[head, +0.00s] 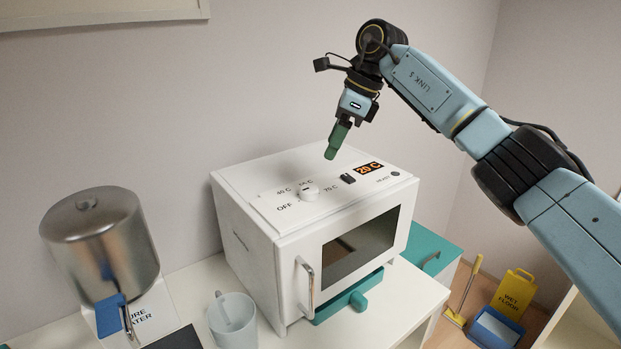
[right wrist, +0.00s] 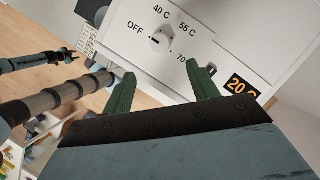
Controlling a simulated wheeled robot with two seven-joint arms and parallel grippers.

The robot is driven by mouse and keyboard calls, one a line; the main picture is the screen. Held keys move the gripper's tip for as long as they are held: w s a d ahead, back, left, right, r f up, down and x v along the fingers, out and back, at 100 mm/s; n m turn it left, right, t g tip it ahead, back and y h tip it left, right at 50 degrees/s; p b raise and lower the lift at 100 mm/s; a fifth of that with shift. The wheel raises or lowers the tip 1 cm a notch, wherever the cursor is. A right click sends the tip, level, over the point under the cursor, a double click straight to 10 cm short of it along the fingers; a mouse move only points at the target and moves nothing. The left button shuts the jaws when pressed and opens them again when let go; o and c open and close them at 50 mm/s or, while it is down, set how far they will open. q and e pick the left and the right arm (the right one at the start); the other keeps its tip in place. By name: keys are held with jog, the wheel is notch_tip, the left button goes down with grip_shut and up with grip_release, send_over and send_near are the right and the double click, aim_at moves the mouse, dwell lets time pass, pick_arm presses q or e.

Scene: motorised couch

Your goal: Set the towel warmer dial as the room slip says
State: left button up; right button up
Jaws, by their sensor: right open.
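The towel warmer (head: 262,235) is a white box with a glass door on a white counter. Its round white dial (head: 309,191) is on the sloped top panel, ringed by OFF, 40 C, 55 C and 70 C. In the right wrist view the dial (right wrist: 161,39) has a small dark mark on its OFF side; its exact setting is hard to read. The display (head: 368,168) reads 20 C. My right gripper (head: 333,152), with green fingers, is open and empty above the panel, apart from the dial. My left gripper (right wrist: 64,55) shows small in the right wrist view. No room slip is visible.
A black switch (head: 348,178) sits beside the display. A metal water dispenser (head: 100,245) and a pale mug (head: 232,320) stand left of the warmer. A teal tray (head: 335,304) is under the door.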

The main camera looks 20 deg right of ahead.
aim_at(311, 188)
jog(key=x, duration=0.6)
jog(key=shift+a+p, duration=0.1)
jog(key=shift+p, duration=0.3)
jog(key=x, duration=0.4)
jog(key=shift+w+a+f+p, duration=0.1)
jog(key=shift+a+f+p, duration=0.05)
jog(key=shift+f+p, duration=0.2)
jog(key=shift+w+f, duration=0.1)
jog(key=shift+f, duration=0.15)
jog(key=shift+a, duration=0.1)
jog(key=shift+c, duration=0.5)
jog(key=c, duration=0.9)
pick_arm(q)
jog(key=shift+s+r, duration=0.8)
jog(key=shift+s, duration=0.15)
